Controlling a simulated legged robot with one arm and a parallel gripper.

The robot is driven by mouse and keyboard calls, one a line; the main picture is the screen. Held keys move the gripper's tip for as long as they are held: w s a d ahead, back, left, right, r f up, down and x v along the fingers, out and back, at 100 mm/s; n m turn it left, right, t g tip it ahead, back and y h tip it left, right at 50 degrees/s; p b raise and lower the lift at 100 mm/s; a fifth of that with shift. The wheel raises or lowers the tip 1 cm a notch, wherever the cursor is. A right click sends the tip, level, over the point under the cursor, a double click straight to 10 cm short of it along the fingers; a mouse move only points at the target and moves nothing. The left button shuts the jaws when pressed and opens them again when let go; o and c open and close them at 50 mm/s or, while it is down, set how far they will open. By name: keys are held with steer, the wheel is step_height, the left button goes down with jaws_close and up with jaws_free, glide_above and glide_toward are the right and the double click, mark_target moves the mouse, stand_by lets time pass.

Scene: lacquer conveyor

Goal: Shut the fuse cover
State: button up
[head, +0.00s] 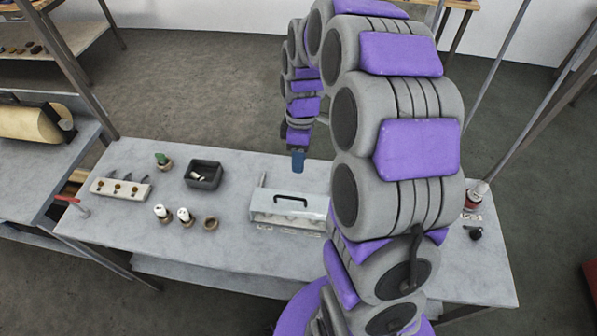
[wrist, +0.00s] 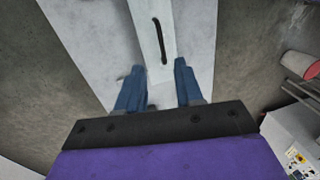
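The fuse cover (head: 288,199) is a pale panel with a black bar handle (head: 290,198) on the fuse box at the table's middle. Rounded pale shapes show along the box's front below the panel. I cannot tell exactly how far the cover stands open. My gripper (head: 298,162) has blue fingers and hangs just behind the box, above the table's far edge. In the wrist view, my gripper (wrist: 158,67) is open and empty, its fingers apart. The pale cover (wrist: 145,15) and its black handle (wrist: 161,40) show beyond the fingertips, with no clear contact.
Left of the box on the table (head: 120,215) are a dark bin (head: 204,174), a pale block with pegs (head: 121,189), a green-topped piece (head: 162,161) and small white fuses in holders (head: 184,216). A red-and-white can (head: 475,196) stands at the right. My arm hides the table right of the box.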

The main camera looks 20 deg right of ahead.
steer(key=r, duration=0.4)
steer(key=shift+w+d+r, duration=0.15)
steer(key=shift+w+d, duration=0.1)
steer(key=shift+w, duration=0.1)
steer(key=s+a+r+m, duration=0.1)
steer(key=s+a+m, duration=0.2)
steer(key=s, duration=0.6)
steer(key=s+a+r+m, duration=0.1)
steer(key=s+m, duration=0.3)
steer(key=s, duration=0.5)
steer(key=s+a+r+m+h+b, duration=0.1)
steer(key=s+a+m, duration=0.3)
steer(key=s, duration=0.5)
steer(key=shift+s+a, duration=0.15)
steer(key=shift+a, duration=0.15)
